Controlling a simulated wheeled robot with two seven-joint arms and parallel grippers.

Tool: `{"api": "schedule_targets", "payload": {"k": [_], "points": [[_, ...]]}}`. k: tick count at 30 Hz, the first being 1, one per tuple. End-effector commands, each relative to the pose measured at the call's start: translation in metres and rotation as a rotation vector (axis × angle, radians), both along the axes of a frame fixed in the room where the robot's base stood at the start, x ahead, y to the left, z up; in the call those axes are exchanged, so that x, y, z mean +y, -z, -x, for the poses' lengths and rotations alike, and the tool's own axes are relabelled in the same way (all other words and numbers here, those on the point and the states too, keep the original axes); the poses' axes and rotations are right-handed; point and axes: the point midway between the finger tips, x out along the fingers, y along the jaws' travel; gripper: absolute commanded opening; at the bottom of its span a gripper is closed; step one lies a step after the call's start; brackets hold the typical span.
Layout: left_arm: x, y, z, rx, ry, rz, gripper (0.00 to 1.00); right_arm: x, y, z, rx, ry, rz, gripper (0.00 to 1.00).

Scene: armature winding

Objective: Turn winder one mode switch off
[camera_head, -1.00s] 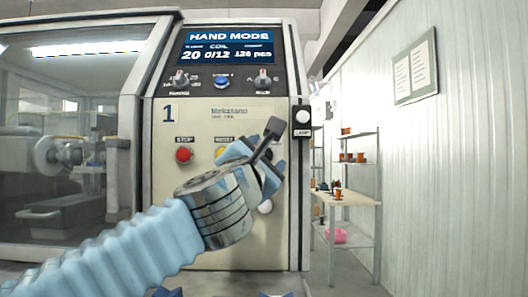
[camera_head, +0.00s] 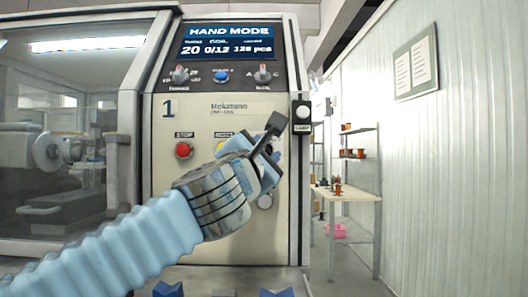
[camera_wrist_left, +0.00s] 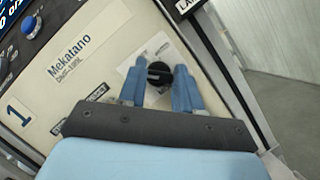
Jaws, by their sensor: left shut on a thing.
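The winder one panel (camera_head: 165,215) carries a big "1" and its screen (camera_head: 228,41) reads HAND MODE. A black rotary switch (camera_wrist_left: 158,72) shows in the left wrist view on a pale label plate, between my finger pads. My left gripper (camera_wrist_left: 158,88) is shut on this switch, one finger on each side. In the head view my left gripper (camera_head: 268,165) is at the panel's right part and hides the switch. The lettering around the switch is too small to read.
A red STOP button (camera_head: 183,150) and a partly covered yellow button (camera_head: 221,147) are left of my gripper. Two knobs and a blue button (camera_head: 221,76) sit under the screen. A lamp box (camera_head: 302,116) is at the right edge. A shelf with spools (camera_head: 352,153) stands behind.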

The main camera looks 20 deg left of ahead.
Motion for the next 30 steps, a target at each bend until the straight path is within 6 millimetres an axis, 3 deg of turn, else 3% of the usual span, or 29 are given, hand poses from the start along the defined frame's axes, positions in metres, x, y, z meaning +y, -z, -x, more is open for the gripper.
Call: {"api": "schedule_targets", "payload": {"k": [21,30], "points": [[-0.0005,-0.0004,-0.0002,0.151,0.004,-0.514,0.03,0.0,0.0002,0.0,0.0,0.0,0.0,0.0],[-0.0006,-0.0003,-0.0003,0.192,0.004,-0.656,0.03,0.0,0.0003,0.0,0.0,0.0,0.0,0.0]]}}
